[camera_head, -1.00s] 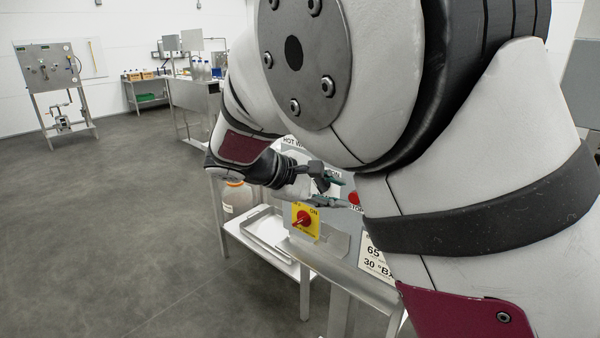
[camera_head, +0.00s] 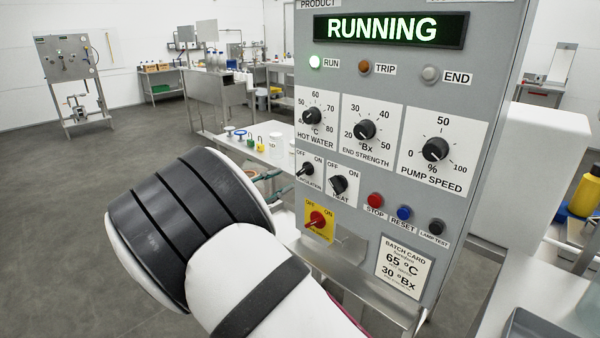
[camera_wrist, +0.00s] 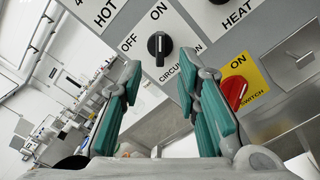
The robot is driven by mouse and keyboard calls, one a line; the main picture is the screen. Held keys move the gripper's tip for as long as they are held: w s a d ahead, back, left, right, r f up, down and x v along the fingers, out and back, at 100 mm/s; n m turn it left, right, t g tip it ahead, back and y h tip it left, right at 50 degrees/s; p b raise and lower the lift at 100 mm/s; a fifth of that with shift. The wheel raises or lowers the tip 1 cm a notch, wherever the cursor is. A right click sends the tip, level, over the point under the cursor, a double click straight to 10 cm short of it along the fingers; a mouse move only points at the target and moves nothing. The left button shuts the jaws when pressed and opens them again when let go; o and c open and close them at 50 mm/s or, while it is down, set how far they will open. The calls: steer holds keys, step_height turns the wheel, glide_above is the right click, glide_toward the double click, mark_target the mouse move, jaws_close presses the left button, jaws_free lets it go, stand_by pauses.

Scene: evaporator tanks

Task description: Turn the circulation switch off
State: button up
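The circulation switch (camera_head: 308,169) is a black knob on a white plate marked OFF and ON, on the left of the grey control panel (camera_head: 385,80). In the wrist view the circulation switch (camera_wrist: 160,46) has its white line pointing towards ON. My gripper (camera_wrist: 160,82) is open and empty, its two teal fingers apart below the knob in that picture. The knob shows beyond the gap between the fingertips, and I see no contact. In the head view my arm hides most of the gripper.
The heat knob (camera_head: 339,184) is right of the circulation switch. A red switch on a yellow plate (camera_head: 318,221) sits below, close to the right finger in the wrist view. Red stop (camera_head: 376,200) and blue reset (camera_head: 404,213) buttons are further right. The display (camera_head: 385,28) reads RUNNING.

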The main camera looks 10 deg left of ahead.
mark_target(301, 172)
steer(key=x, duration=0.8)
steer(key=shift+d, duration=0.1)
jaws_close()
